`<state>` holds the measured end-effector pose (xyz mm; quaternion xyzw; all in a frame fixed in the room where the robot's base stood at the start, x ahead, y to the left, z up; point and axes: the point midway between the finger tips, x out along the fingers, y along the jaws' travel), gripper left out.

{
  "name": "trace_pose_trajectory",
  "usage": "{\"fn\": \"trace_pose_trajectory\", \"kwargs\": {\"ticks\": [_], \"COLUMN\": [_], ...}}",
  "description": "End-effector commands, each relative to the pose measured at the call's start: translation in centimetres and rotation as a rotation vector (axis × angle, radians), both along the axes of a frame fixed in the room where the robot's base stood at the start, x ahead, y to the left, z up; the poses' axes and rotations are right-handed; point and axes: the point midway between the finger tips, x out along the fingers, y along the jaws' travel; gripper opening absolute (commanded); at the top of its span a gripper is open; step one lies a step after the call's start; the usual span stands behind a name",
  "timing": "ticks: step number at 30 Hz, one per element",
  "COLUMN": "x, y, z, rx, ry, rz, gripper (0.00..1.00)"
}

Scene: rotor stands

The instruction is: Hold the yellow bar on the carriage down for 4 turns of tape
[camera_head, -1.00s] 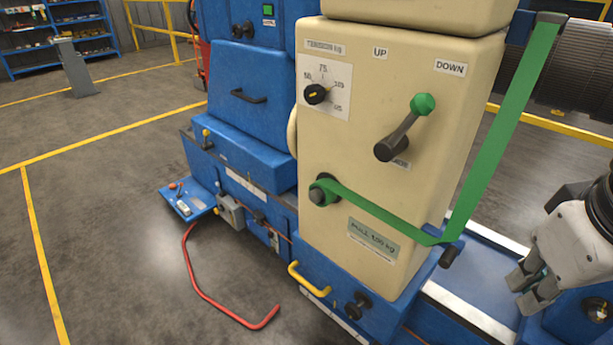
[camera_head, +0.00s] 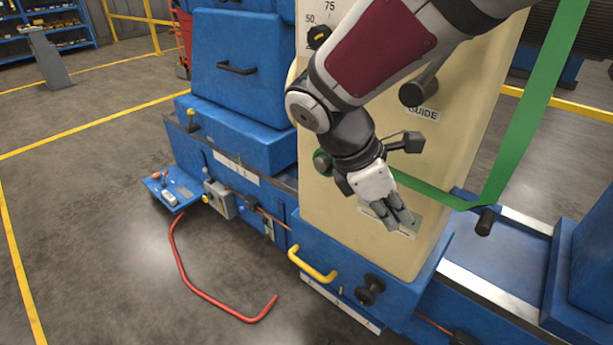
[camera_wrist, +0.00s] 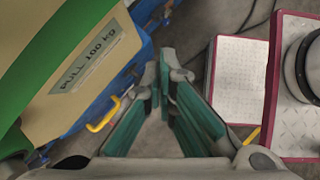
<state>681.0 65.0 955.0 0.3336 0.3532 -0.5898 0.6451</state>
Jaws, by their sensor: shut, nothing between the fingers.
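The yellow bar (camera_head: 312,264) is a bent handle on the front left of the blue carriage (camera_head: 408,285), below the cream housing (camera_head: 383,252). In the wrist view the yellow bar (camera_wrist: 104,115) shows left of the fingers, apart from them. My gripper (camera_head: 401,226) is in front of the housing, above and to the right of the bar, near the pull label. Its fingertips (camera_wrist: 163,72) are shut with nothing between them. The green tape (camera_head: 525,125) runs from the upper right to a dark roller (camera_head: 485,221), then left behind my gripper to a green-rimmed roller (camera_head: 322,162).
A black knob (camera_head: 370,289) sticks out right of the bar. A crank (camera_head: 418,92) on the housing is partly hidden by my arm. A small blue control panel (camera_head: 172,190) and a red bent floor rail (camera_head: 205,300) lie to the left. The floor before the carriage is clear.

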Motion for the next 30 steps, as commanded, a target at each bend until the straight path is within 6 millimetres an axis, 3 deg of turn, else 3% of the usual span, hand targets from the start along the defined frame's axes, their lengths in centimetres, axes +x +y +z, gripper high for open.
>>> {"fn": "trace_pose_trajectory", "kwargs": {"ticks": [1,15,22,30], "x": [1.1,7.5,8.6,8.1], "y": [1.0,10.7,16.1,22.2], "z": [-2.1,-16.5,-24.7,-34.6], "rx": [-0.042,-0.475,-0.726,-1.053], "ry": [0.04,0.405,0.588,0.797], "rz": [0.077,0.77,1.079,1.387], "gripper": [0.0,0.0,0.0,0.0]}}
